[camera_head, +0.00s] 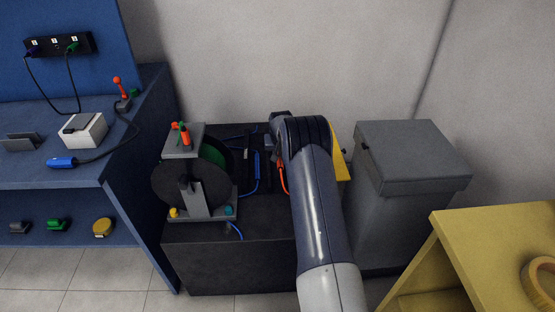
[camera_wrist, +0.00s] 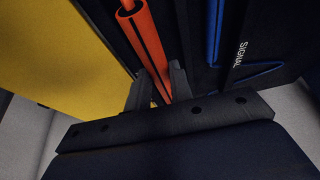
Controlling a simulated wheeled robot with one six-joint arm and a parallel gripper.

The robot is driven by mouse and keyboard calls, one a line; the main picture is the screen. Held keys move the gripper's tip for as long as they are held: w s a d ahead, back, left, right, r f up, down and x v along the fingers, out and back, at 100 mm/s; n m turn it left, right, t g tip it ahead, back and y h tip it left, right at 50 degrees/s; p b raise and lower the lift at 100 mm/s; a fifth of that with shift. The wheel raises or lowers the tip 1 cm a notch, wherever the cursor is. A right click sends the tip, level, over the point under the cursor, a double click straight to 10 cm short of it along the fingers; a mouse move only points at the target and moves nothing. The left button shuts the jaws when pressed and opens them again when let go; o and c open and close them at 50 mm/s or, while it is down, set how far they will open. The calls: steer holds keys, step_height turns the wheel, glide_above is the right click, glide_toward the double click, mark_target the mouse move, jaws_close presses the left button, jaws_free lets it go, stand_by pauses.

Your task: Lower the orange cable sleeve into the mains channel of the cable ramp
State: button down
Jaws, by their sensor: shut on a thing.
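The orange cable sleeve (camera_wrist: 145,38) runs up from between my fingers in the wrist view, with a dark line along it. My gripper (camera_wrist: 160,84) is shut on it. The black cable ramp (camera_wrist: 262,50) lies below, with a "SIGNAL" label and a blue sleeve (camera_wrist: 214,32) along its right part. The orange sleeve is over the left part, near the yellow flap (camera_wrist: 62,50). I cannot tell whether it is above the mains channel or inside it. In the head view my arm hides the gripper and most of the ramp; a bit of orange cable (camera_head: 282,179) shows beside it.
A cable reel (camera_head: 182,185) stands left of the ramp on the dark bench (camera_head: 262,232). A grey lidded bin (camera_head: 410,160) stands to the right. A blue workbench (camera_head: 125,160) is at left and a yellow stand (camera_head: 490,235) at front right.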

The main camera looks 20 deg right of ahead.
steer(key=shift+w+d+f, duration=0.1)
steer(key=shift+w+d, duration=0.2)
steer(key=shift+w, duration=0.1)
steer(key=shift+w, duration=0.15)
steer(key=shift+w, duration=0.2)
steer(key=shift+f+b, duration=0.1)
steer(key=shift+b, duration=0.25)
steer(key=shift+f+b, duration=0.65)
steer(key=shift+f, duration=0.4)
steer(key=shift+f+b, duration=1.65)
steer(key=shift+f, duration=0.85)
stand_by(1.0)
steer(key=c, duration=1.2)
jaws_free()
